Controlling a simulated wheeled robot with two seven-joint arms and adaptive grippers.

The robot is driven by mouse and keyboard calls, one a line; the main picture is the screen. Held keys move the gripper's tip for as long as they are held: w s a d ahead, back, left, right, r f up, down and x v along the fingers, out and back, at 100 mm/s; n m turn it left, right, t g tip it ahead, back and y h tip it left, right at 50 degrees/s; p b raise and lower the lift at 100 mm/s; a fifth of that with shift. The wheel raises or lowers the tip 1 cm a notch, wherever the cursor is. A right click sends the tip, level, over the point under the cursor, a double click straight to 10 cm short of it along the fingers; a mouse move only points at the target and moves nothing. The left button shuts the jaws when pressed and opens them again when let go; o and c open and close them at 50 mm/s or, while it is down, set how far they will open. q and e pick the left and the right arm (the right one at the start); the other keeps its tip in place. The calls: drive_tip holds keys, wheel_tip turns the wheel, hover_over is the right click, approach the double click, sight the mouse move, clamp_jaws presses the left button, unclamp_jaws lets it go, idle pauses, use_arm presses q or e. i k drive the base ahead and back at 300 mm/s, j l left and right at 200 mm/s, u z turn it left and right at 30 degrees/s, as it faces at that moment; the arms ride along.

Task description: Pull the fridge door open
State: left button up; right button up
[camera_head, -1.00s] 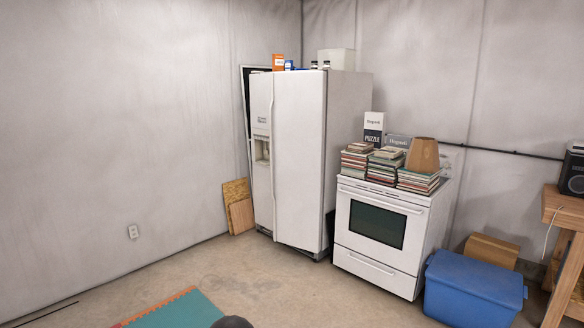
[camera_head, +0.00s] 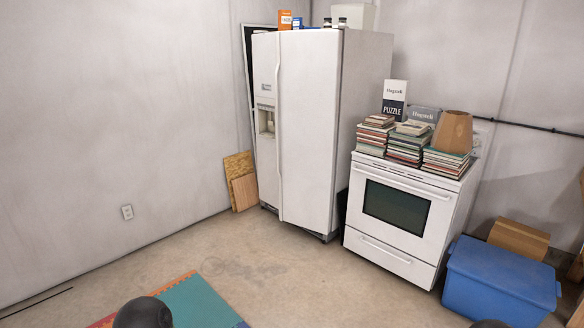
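The white fridge (camera_head: 312,130) stands upright against the far corner of the room, left of the stove. It has a narrow left door (camera_head: 265,130) with a dispenser and a wide right door (camera_head: 308,140). Both doors look shut. A long vertical handle (camera_head: 278,125) runs along the seam between them. Neither gripper shows in the head view. Two dark rounded shapes at the bottom edge look like parts of my own arms.
A white stove (camera_head: 400,215) with stacked books (camera_head: 405,145) stands right of the fridge. A blue bin (camera_head: 498,280) sits at lower right. Wooden boards (camera_head: 242,180) lean left of the fridge. A coloured mat (camera_head: 195,300) lies in front. The floor (camera_head: 270,255) before the fridge is clear.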

sight(308, 72)
drive_tip(key=i+j+u, duration=0.1)
drive_tip(key=i+u, duration=0.35)
drive_tip(key=i, duration=1.8)
